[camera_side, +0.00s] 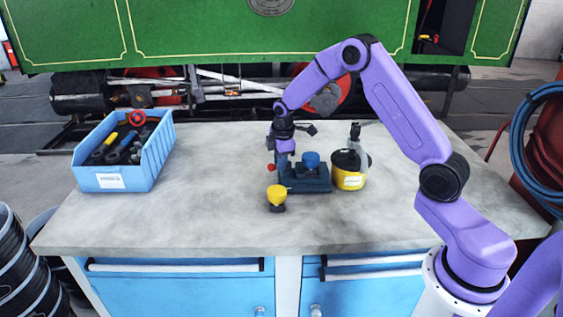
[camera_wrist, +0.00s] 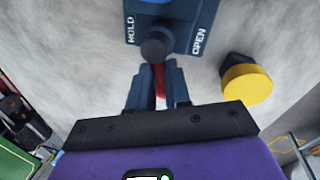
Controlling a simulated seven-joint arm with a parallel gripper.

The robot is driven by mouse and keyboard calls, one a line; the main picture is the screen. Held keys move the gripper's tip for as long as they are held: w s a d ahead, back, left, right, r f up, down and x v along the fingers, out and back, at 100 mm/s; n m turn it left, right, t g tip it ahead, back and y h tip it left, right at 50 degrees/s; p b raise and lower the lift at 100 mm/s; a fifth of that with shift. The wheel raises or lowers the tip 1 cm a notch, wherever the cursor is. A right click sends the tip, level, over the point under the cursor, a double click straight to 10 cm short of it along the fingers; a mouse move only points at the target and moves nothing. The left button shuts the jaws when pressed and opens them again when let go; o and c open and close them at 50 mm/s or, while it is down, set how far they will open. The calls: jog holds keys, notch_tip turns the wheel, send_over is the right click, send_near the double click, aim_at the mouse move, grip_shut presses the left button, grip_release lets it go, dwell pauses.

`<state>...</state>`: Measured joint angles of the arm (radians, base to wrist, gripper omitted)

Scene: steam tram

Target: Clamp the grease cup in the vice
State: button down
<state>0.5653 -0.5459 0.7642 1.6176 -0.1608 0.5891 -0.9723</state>
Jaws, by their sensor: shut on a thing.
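The grease cup (camera_side: 277,200), with a yellow bowl and dark base, stands upright on the bench in front of the vice. It shows at the right in the wrist view (camera_wrist: 246,84), apart from my gripper. The dark blue vice (camera_side: 318,184) has a rounded blue part on top; its face in the wrist view (camera_wrist: 185,38) reads HOLD and OPEN. My gripper (camera_side: 281,166) is at the vice's left end. In the wrist view my gripper (camera_wrist: 158,88) is shut on a red handle (camera_wrist: 159,80) beside a dark round knob. The vice's jaws are not clearly visible.
A yellow tin (camera_side: 349,181) with dark contents and a grey upright tool stands right of the vice. A blue bin (camera_side: 137,175) of tools sits at the left. The bench (camera_side: 210,215) between bin and vice is clear. A green tram stands behind.

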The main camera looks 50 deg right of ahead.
jog(key=m, duration=0.4)
jog(key=w+d+m+g+h, duration=0.1)
jog(key=m, duration=0.1)
jog(key=shift+d+m, duration=0.1)
jog(key=shift+m, duration=0.2)
jog(key=m, duration=0.2)
jog(key=shift+w+d+m, duration=0.2)
jog(key=shift+d+m, duration=0.05)
jog(key=shift+m, duration=0.05)
jog(key=shift+d+m+g, duration=0.2)
jog(key=shift+m+g, duration=0.1)
jog(key=shift+m, duration=0.6)
jog(key=shift+d+m+g, duration=0.15)
jog(key=shift+m+g, duration=0.15)
jog(key=shift+m, duration=0.6)
jog(key=c, duration=1.1)
grip_release()
jog(key=shift+w, duration=0.1)
jog(key=shift+a, duration=0.1)
